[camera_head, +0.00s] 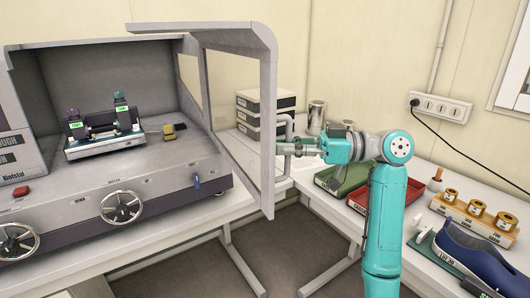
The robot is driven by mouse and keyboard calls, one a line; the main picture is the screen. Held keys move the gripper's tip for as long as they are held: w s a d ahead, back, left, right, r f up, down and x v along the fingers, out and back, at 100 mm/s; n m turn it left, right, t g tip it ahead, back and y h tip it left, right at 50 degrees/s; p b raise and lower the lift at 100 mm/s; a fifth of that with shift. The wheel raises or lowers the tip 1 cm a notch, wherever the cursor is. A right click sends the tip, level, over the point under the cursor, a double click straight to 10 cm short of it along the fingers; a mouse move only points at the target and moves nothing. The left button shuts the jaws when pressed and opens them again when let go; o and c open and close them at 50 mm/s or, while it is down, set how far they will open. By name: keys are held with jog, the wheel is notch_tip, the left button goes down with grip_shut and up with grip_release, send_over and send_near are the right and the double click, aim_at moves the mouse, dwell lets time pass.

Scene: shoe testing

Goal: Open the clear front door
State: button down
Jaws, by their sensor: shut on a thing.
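The clear front door (269,120) belongs to the grey testing machine (150,195) on the left. It stands swung out from the machine, with its grey frame running across the top and down to the right. A light grey bar handle (287,128) sticks out from the right side of the door frame. My gripper (290,146) reaches in from the right and is shut on the door handle. The fingertips are small in view and partly merge with the handle.
Inside the machine is a fixture (103,135) with clamps. Floor shows between machine and bench.

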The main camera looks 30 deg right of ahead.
jog(key=d, duration=0.6)
jog(key=c, duration=1.2)
grip_release()
jog(key=shift+d, duration=0.1)
jog(key=v, duration=1.2)
jog(key=shift+s, duration=0.1)
